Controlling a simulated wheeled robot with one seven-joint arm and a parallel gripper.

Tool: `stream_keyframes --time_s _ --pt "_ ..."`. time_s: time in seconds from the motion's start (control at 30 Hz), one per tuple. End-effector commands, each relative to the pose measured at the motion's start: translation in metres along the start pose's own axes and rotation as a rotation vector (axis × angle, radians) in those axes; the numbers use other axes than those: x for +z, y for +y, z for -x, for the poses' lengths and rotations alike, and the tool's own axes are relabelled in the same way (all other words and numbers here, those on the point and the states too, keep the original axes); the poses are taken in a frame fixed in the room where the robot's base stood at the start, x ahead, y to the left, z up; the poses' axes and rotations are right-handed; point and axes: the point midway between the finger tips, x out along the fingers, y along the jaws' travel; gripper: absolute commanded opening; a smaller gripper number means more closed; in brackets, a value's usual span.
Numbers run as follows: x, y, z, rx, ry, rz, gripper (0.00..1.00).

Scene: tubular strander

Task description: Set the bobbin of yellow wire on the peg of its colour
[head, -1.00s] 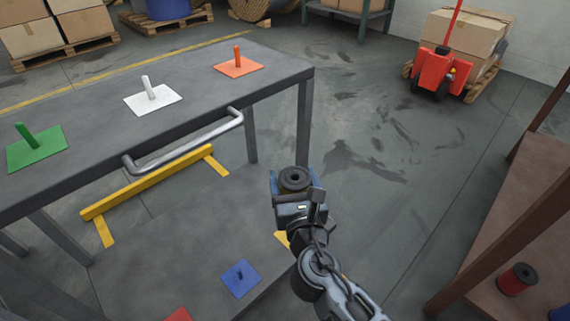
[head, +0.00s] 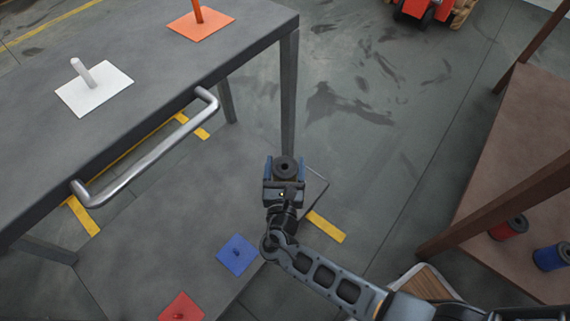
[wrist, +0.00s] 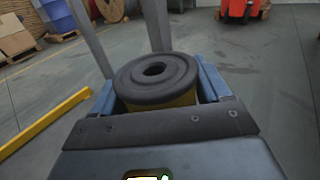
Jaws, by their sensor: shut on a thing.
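My gripper (head: 284,168) is shut on the bobbin of yellow wire (wrist: 157,82). In the wrist view the bobbin is upright between the jaws, with a black top flange, a centre hole and a strip of yellow wire below. In the head view its dark top (head: 286,163) shows over the lower shelf's right end. Pegs in the head view are orange (head: 199,20) and white (head: 85,76) on the upper top, and blue (head: 237,254) and red (head: 181,309) on the lower shelf (head: 190,215). No yellow peg can be made out.
The upper top (head: 150,50) has a grey bar handle (head: 150,160) on its near edge. A table leg (head: 289,95) stands just behind my gripper. A brown rack (head: 520,130) at right holds red (head: 508,228) and blue (head: 550,257) bobbins.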

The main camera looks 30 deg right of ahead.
Motion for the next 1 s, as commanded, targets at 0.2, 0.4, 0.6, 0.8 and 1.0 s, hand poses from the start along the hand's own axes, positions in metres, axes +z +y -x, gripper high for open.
stream_keyframes --time_s 0.2,0.4,0.6,0.8,1.0 --pt "0.002 0.000 0.000 0.002 -0.004 0.000 0.32" --pt "-0.007 0.001 0.001 0.003 -0.006 -0.001 0.32" --pt "-0.023 0.001 0.001 0.003 -0.006 -0.001 0.32" --pt "-0.040 0.001 0.001 0.003 -0.006 -0.001 0.32" --pt "-0.050 0.001 0.001 0.003 -0.006 -0.001 0.32"
